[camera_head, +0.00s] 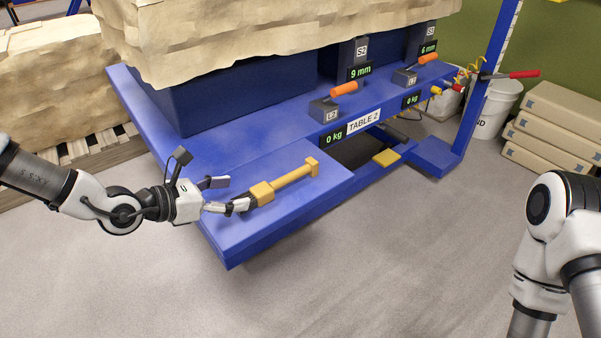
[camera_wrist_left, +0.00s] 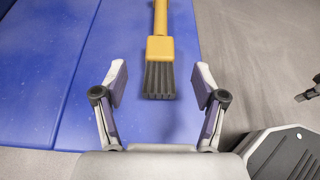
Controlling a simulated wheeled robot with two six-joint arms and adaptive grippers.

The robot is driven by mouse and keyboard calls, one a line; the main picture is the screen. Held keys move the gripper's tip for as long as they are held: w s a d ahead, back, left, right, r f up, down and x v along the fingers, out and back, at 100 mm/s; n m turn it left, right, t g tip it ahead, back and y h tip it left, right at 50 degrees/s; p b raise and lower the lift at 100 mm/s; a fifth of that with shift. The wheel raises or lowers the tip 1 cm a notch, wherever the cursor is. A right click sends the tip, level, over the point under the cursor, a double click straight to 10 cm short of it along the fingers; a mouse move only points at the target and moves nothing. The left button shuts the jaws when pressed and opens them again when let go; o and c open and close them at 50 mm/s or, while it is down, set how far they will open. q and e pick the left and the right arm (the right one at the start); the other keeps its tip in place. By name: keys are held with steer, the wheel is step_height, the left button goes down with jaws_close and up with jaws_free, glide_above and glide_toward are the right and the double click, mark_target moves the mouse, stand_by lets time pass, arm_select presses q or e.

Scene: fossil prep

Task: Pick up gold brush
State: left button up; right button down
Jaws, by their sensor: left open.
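The gold brush (camera_head: 292,178) lies on the blue table shelf (camera_head: 250,235), its bristle end toward my left gripper. My left gripper (camera_head: 222,195) is open at the brush's bristle end. In the left wrist view the brush (camera_wrist_left: 160,48) points its dark bristles (camera_wrist_left: 159,80) toward the gap between the two fingers (camera_wrist_left: 160,90). The fingers stand apart on either side and do not touch it. My right arm shows at the lower right of the head view, but its gripper is out of the picture.
A large tan fossil block (camera_head: 250,35) sits on the table behind. Orange-handled levers (camera_head: 343,89) and the "TABLE 2" label (camera_head: 363,122) line the table's front edge. A white bucket (camera_head: 497,105) and stacked boxes (camera_head: 550,130) stand at right. The grey floor in front is clear.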

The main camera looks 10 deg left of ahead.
mark_target(257, 191)
arm_select(q)
steer(key=shift+b+x, duration=0.5)
steer(key=shift+x, duration=0.55)
steer(key=shift+w+d+f+b, duration=0.3)
steer(key=shift+w+d+b, duration=0.05)
steer(key=shift+w, duration=0.05)
steer(key=b+x, duration=0.1)
steer(key=x, duration=0.1)
steer(key=b+x, duration=0.1)
steer(key=x, duration=0.1)
steer(key=shift+w+d+f+b, duration=0.15)
steer(key=shift+w+f+b, duration=0.05)
steer(key=shift+f+b, duration=0.2)
steer(key=shift+w+d, duration=0.15)
steer(key=shift+w, duration=0.05)
steer(key=shift+r, duration=0.15)
steer(key=c, duration=1.2)
